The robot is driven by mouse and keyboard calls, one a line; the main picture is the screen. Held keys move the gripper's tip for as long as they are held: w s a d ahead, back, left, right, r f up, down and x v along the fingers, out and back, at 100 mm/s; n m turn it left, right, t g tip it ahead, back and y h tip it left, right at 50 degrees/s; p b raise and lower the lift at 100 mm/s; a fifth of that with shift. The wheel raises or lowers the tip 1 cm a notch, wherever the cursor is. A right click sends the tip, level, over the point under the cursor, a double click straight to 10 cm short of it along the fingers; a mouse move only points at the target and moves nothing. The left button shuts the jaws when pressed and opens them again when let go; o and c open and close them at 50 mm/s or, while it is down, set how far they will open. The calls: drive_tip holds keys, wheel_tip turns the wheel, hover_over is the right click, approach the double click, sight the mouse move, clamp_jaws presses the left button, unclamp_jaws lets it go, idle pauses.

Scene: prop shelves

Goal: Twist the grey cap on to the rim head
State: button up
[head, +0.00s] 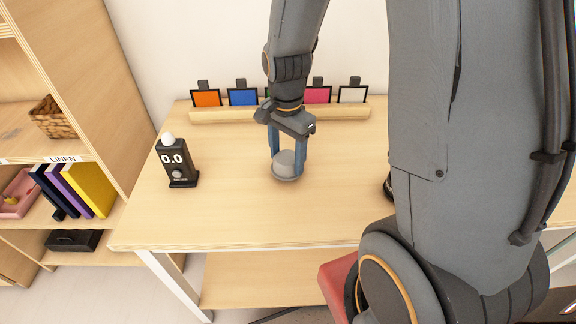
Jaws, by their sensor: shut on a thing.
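My gripper (288,157) points down over the middle of the table, with its blue fingers shut on the grey cap (287,167). The cap is a short, round, grey piece with a rounded top. It is at or just above the tabletop; I cannot tell whether it touches anything below. I cannot make out the rim head for sure. A small dark round thing (388,188) shows at the left edge of my arm to the right of the cap, and most of it is hidden.
A black stand (178,165) reading 0.0, with a white dome on top, is at the table's left. A wooden rack (230,115) with coloured cards runs along the back. A shelf unit with books (90,188) is at far left. The table's front left is clear.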

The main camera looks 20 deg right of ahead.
sight(287, 156)
drive_tip(key=shift+r+p, duration=2.85)
drive_tip(key=shift+r, duration=0.15)
